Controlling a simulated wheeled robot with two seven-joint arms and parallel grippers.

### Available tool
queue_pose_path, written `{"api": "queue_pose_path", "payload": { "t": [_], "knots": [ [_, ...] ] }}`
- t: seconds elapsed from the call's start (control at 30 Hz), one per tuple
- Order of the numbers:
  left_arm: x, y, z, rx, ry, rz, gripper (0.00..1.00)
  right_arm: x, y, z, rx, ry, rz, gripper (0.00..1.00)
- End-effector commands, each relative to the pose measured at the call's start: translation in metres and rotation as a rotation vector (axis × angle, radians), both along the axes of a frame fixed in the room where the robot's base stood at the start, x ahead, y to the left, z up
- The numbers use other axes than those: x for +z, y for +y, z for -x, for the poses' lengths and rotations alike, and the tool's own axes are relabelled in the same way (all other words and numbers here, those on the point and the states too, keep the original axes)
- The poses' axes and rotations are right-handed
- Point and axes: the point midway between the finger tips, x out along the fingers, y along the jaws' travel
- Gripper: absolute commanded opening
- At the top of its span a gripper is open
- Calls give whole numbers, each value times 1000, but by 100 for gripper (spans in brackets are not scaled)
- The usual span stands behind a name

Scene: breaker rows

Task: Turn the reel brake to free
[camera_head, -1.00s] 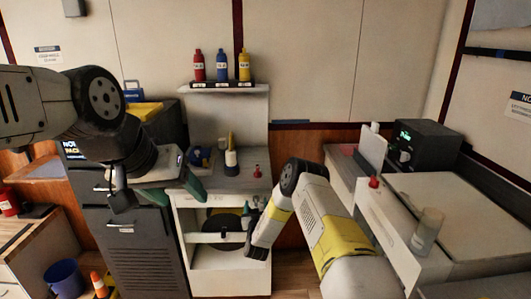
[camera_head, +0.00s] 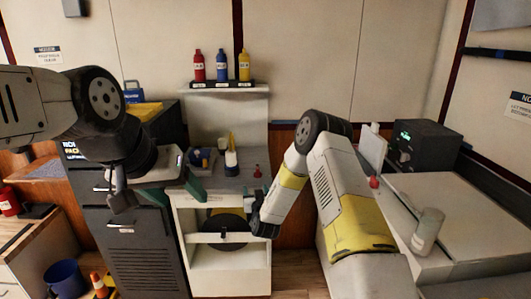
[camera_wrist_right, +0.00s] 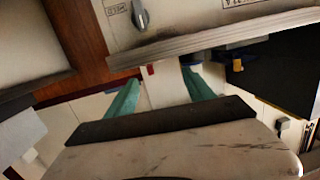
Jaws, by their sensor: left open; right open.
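A white cabinet (camera_head: 230,278) stands in the middle of the head view with a dark round reel (camera_head: 225,222) inside its open front. A small red knob (camera_head: 257,171) stands on its top. In the right wrist view a grey turning lever (camera_wrist_right: 140,15) sits on a pale labelled panel (camera_wrist_right: 185,18); I cannot tell for sure that it is the reel brake. My right gripper (camera_wrist_right: 160,77) is open and empty, apart from that lever. In the head view it is at the cabinet's right front, partly hidden by its wrist. My left gripper (camera_head: 176,184) is open and empty before the cabinet's upper left.
Red, blue and yellow bottles (camera_head: 221,66) stand on a shelf above. A dark drawer cabinet (camera_head: 135,250) is at left; a pale counter with a clear jar (camera_head: 427,231) is at right.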

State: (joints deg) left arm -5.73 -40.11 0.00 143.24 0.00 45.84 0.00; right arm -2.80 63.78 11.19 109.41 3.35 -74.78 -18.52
Motion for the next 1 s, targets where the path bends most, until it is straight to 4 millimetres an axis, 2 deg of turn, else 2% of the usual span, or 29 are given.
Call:
{"api": "queue_pose_path", "payload": {
  "t": [0.03,0.1,0.47,0.8,1.0],
  "knots": [
    [0,0,0,0,0,0,64,14,-1,-3,9,8,1,62],
    [0,0,0,0,0,0,64,28,-2,-5,23,27,0,62],
    [0,0,0,0,0,0,64,98,-12,1,81,133,11,62],
    [0,0,0,0,0,0,64,158,-28,27,114,237,24,62],
    [0,0,0,0,0,0,64,183,-37,47,124,295,30,62]
  ]
}}
